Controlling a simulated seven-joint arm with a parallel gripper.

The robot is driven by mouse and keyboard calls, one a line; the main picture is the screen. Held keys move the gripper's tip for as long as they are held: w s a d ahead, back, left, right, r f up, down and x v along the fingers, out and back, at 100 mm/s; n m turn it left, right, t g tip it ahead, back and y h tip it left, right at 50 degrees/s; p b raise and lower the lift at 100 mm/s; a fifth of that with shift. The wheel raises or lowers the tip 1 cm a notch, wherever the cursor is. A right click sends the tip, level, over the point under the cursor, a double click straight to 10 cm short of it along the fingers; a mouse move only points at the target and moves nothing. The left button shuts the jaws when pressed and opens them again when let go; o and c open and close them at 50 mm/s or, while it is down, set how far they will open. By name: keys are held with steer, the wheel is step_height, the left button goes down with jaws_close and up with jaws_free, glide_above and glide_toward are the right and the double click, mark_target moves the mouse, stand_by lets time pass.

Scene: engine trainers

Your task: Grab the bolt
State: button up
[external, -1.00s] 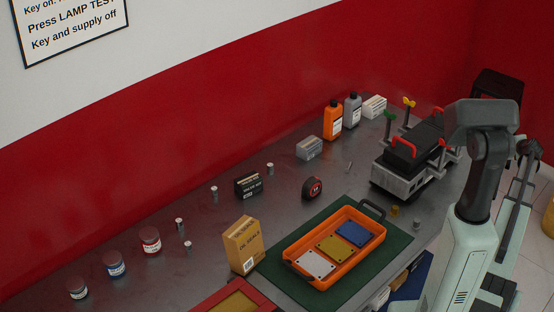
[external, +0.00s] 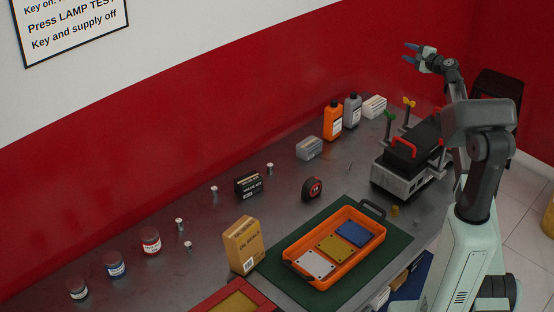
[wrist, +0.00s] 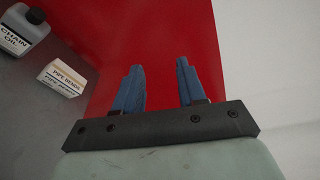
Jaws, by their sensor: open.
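Several small silver bolt-like pieces stand on the grey workbench (external: 150,270): one near the back (external: 270,168), one left of the black box (external: 214,190), and two nearer the front left (external: 179,224) (external: 188,246). A thin small piece (external: 349,166) lies farther right; I cannot tell if it is a bolt. My gripper (external: 410,52) is raised high above the bench's far right end, well away from all of them. In the wrist view its blue fingers (wrist: 156,82) are apart with nothing between them; no bolt shows there.
An engine trainer (external: 405,160) with red handles stands at the right, below my gripper. Bottles (external: 333,120) and a white box (external: 374,106) stand at the back. An orange tray (external: 366,262) lies on a green mat. A red wall (external: 200,130) runs behind the bench.

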steer(key=a+r+n+g+y, duration=0.15)
steer(key=a+r, duration=0.35)
steer(key=a, duration=0.6)
steer(key=s+a+f+n+g, duration=0.35)
steer(key=s+a+f, duration=0.2)
steer(key=a, duration=0.25)
steer(key=n+g+h, duration=0.5)
steer(key=g+h, duration=0.4)
steer(key=h, duration=0.2)
glide_above(349, 166)
steer(key=f, duration=2.6)
steer(key=shift+s+a+f, duration=0.2)
steer(key=shift+s+f, duration=0.05)
steer(key=shift+f, duration=0.1)
steer(key=shift+w+d+f, duration=0.1)
steer(key=shift+f, duration=1.2)
steer(key=shift+d+f, duration=0.1)
steer(key=shift+f, duration=1.15)
steer(key=shift+c, duration=0.5)
